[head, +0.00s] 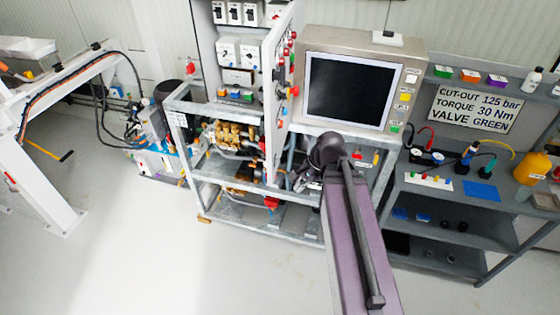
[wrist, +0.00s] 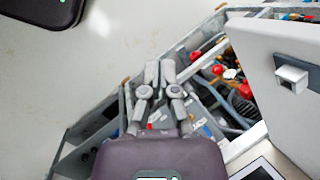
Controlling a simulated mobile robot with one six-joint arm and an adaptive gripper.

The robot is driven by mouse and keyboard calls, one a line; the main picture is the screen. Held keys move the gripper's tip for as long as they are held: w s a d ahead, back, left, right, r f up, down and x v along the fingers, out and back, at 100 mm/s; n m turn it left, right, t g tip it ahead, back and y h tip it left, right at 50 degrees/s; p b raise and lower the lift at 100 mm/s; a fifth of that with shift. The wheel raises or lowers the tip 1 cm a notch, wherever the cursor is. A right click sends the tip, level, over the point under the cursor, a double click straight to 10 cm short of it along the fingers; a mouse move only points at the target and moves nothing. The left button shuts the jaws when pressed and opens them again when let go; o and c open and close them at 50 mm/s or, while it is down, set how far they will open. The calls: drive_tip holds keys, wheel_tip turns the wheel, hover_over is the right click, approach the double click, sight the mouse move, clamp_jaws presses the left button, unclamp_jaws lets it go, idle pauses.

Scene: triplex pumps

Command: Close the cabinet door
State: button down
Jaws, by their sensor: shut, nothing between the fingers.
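The grey cabinet (head: 207,62) stands open at the upper middle of the head view, with switches and breakers inside. Its door (head: 277,105) is swung out towards the camera and seen nearly edge-on, with red knobs and lamps along its right face. A pale panel (wrist: 285,50) with a square metal fitting fills the right of the wrist view and looks like this door. My gripper (wrist: 160,70) is shut and empty, left of the panel and apart from it. In the head view my gripper (head: 303,181) is partly hidden by my arm, low beside the door's bottom edge.
A metal frame (head: 255,232) with brass pumps and hoses stands below the cabinet. A monitor (head: 350,90) is right of the door, close behind my arm. A shelf bench (head: 465,205) with gauges and bottles stands at the right. The floor (head: 130,255) at the front left is clear.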

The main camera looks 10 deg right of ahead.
drive_tip(key=w+d+r+m+t+y+p, duration=0.1)
drive_tip(key=d+r+m+p, duration=0.4)
drive_tip(key=r+m, duration=0.5)
drive_tip(key=m+t+y, duration=0.1)
drive_tip(key=y, duration=0.1)
drive_tip(key=shift+w+d+t+y, duration=0.2)
drive_tip(key=shift+w+t+y, duration=0.1)
drive_tip(key=shift+w+t, duration=0.1)
drive_tip(key=shift+f, duration=0.15)
drive_tip(key=b, duration=0.7)
approach(273, 172)
drive_tip(key=shift+x, duration=3.35)
drive_tip(key=shift+a, duration=0.1)
